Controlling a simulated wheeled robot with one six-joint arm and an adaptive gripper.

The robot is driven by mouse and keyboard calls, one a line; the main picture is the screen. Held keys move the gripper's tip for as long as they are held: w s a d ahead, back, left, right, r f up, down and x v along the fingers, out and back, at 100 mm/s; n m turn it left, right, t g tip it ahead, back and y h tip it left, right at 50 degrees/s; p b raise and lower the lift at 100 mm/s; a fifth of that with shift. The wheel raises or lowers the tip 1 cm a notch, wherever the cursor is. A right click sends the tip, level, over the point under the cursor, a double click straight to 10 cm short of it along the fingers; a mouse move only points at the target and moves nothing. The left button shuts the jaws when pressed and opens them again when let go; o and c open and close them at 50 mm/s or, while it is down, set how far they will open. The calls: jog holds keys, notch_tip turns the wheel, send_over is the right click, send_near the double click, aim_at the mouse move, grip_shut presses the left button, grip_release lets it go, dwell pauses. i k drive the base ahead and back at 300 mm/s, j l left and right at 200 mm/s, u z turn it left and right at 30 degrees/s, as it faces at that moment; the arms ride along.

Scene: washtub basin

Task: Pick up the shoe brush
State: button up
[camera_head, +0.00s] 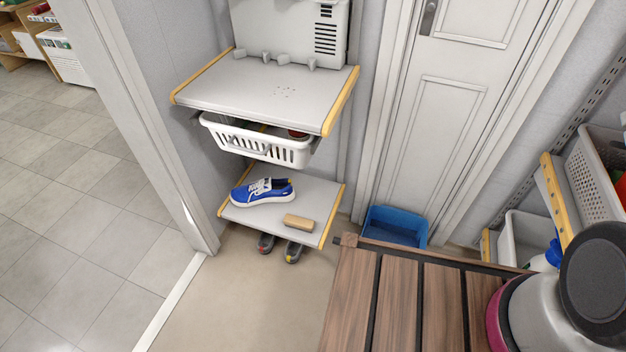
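The shoe brush appears to be the small tan block (298,222) lying flat on the lower grey shelf (268,222), near its front right edge. Bristles cannot be made out at this size. A blue shoe (263,192) with white laces and a white sole lies on the same shelf, just left of the block and apart from it. My gripper is not in view, so its state is hidden.
A white basket (258,142) hangs under the upper shelf (265,85), above the shoe. Dark shoes (293,251) stand on the floor below. A blue tub (394,226) is by the door. A wooden slatted top (396,302) fills the foreground. The beige floor (235,300) at left is clear.

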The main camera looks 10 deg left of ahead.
aim_at(306, 225)
jog(key=l+u, duration=0.2)
jog(key=u, duration=1.25)
jog(key=k+l+u, duration=0.1)
jog(key=l+u, duration=0.25)
jog(key=k+l+u, duration=0.15)
jog(key=u, duration=0.15)
jog(key=k+l+u, duration=0.15)
jog(key=u, duration=0.2)
jog(key=k+l+u, duration=0.2)
jog(key=k+l, duration=0.35)
jog(key=k, duration=0.2)
jog(key=i+j, duration=0.1)
jog(key=i, duration=0.25)
jog(key=i+j, duration=0.1)
jog(key=i, duration=0.3)
